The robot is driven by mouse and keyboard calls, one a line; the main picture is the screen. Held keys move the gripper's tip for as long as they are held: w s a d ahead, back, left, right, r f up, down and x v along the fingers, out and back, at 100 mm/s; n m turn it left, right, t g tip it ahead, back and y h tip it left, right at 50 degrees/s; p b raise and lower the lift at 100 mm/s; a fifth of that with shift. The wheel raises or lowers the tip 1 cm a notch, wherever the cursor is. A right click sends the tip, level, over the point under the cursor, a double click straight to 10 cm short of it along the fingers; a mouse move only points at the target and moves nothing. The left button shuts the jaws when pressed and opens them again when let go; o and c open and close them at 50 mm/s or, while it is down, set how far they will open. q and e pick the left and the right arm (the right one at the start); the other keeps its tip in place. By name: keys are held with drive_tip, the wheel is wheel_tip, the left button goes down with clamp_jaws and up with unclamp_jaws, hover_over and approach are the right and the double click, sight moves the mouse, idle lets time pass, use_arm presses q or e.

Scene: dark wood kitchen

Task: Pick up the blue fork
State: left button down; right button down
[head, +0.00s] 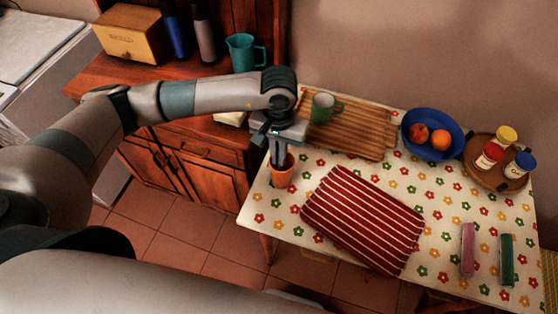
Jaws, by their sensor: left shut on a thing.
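My left gripper (279,155) points down at the mouth of a small orange cup (282,176) at the left edge of the table. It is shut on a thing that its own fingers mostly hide. I cannot make out the blue fork clearly in this view. The cup stands upright, and the fingertips are at or just inside its rim; I cannot tell which. My right gripper is not in view.
On the flowered table (262,215) are a striped red cloth (362,220), a wooden board (365,130) with a green mug (322,108), a blue fruit bowl (454,152), a round tray (471,158) with jars, and pink (467,250) and green (507,260) cases. A wooden cabinet (190,150) stands left.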

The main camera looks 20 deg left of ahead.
use_arm(q)
wheel_tip(320, 180, up, 16)
drive_tip(key=b, duration=0.5)
drive_tip(key=shift+f+b, duration=0.2)
drive_tip(key=shift+b, duration=0.2)
